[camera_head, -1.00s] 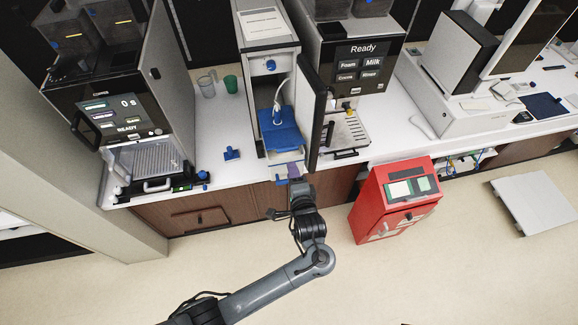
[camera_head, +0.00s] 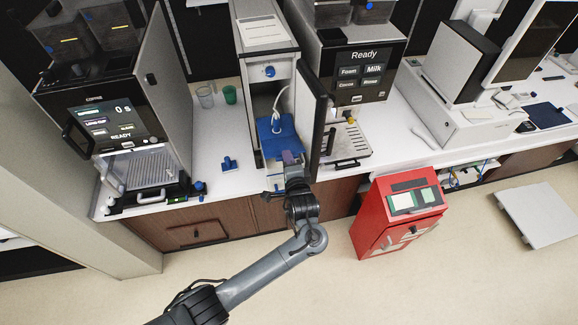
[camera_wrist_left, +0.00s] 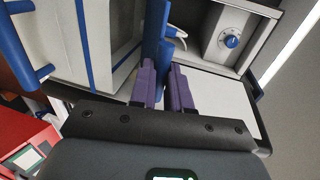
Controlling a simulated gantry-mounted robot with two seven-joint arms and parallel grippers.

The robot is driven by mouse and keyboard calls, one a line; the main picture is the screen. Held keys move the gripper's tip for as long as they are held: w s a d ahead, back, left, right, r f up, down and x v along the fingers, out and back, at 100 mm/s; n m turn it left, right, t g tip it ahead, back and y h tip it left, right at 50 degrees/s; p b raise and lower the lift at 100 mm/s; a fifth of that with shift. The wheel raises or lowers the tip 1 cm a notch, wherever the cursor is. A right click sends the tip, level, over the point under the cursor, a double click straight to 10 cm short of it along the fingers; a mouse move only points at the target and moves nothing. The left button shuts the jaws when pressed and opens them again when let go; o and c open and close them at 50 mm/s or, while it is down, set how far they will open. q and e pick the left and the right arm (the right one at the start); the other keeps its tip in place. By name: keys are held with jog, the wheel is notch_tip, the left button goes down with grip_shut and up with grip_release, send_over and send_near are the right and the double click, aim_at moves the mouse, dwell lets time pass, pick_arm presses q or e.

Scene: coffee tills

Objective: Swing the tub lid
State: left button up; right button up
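The blue tub lid (camera_head: 272,137) lies in the tall open cooler compartment, with a white tube rising from it. Below its front edge the pale front of the tub (camera_head: 289,182) shows. My left gripper (camera_head: 291,158) is at the lid's front edge. In the left wrist view, my left gripper's purple fingers (camera_wrist_left: 164,88) stand close on either side of the blue lid (camera_wrist_left: 154,35), seen nearly edge-on. I cannot tell whether they press on it. My right gripper is in neither view.
The cooler's open dark door (camera_head: 322,115) stands just right of my left gripper. Coffee machines (camera_head: 122,115) stand on both sides. A small blue tool (camera_head: 229,164) and two cups (camera_head: 230,94) sit on the counter to the left. A red bin (camera_head: 392,222) stands on the floor.

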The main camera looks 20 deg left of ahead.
pick_arm(q)
grip_shut()
jog(key=shift+s+d+f+b, duration=0.1)
jog(key=shift+s+f+b, duration=0.05)
jog(key=shift+f, duration=0.45)
jog(key=shift+s+d+f+b, duration=0.1)
jog(key=shift+f+b, duration=0.05)
jog(key=shift+f, duration=0.45)
jog(key=shift+s+d+f+b, duration=0.1)
jog(key=shift+s+f+b, duration=0.05)
jog(key=shift+f, duration=0.55)
jog(key=shift+s+f+b, duration=0.1)
jog(key=shift+f+b, duration=0.5)
jog(key=shift+f, duration=0.3)
jog(key=o, duration=0.7)
grip_release()
jog(key=shift+o, duration=0.2)
jog(key=shift+d, duration=0.1)
